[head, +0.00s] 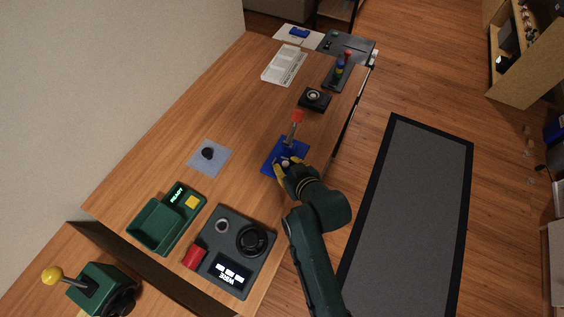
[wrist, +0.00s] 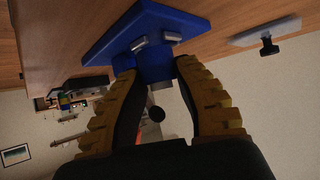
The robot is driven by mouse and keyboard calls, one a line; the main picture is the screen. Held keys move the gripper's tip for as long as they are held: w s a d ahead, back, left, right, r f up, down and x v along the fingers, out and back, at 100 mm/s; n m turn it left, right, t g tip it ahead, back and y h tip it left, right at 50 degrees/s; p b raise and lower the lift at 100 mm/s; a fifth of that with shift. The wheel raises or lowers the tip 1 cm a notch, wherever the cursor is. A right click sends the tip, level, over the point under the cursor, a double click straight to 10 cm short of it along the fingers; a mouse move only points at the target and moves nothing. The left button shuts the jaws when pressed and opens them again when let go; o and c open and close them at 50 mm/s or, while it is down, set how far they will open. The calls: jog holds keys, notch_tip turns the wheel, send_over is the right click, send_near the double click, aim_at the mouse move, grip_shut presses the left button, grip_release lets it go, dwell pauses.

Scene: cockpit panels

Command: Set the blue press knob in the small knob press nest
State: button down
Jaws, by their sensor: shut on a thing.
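My gripper (head: 284,166) is at the blue press (head: 271,158), which stands on the table in the head view. In the wrist view, my yellow fingers (wrist: 157,64) close on both sides of a blue piece (wrist: 156,66), which I take as the blue press knob. It lies right against the press's blue base (wrist: 130,28). Two grey metal parts sit on the base beside it. The nest is hidden behind the blue piece, and I cannot tell whether the piece is seated in it. The press has an upright grey lever with a red end (head: 297,116).
A black knob (head: 208,152) sits on a pale mat to the left. A black device (head: 314,98) stands behind the press. A green tray (head: 150,232) and a dark control panel (head: 238,270) are at the near end.

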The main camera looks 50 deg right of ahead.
aim_at(286, 165)
jog(key=w, duration=0.2)
jog(key=d+f+b, duration=0.1)
jog(key=shift+w, duration=0.4)
jog(key=shift+f, duration=0.2)
jog(key=shift+s+a+f, duration=0.1)
jog(key=shift+s, duration=0.15)
jog(key=shift+w+f, duration=0.1)
jog(key=shift+w, duration=0.05)
jog(key=c, duration=0.9)
grip_release()
jog(key=shift+s+r, duration=0.2)
jog(key=shift+r, duration=0.15)
jog(key=p+v, duration=0.3)
jog(key=v, duration=0.8)
jog(key=shift+s+a+r, duration=0.1)
jog(key=shift+s+r, duration=0.1)
jog(key=shift+s, duration=0.05)
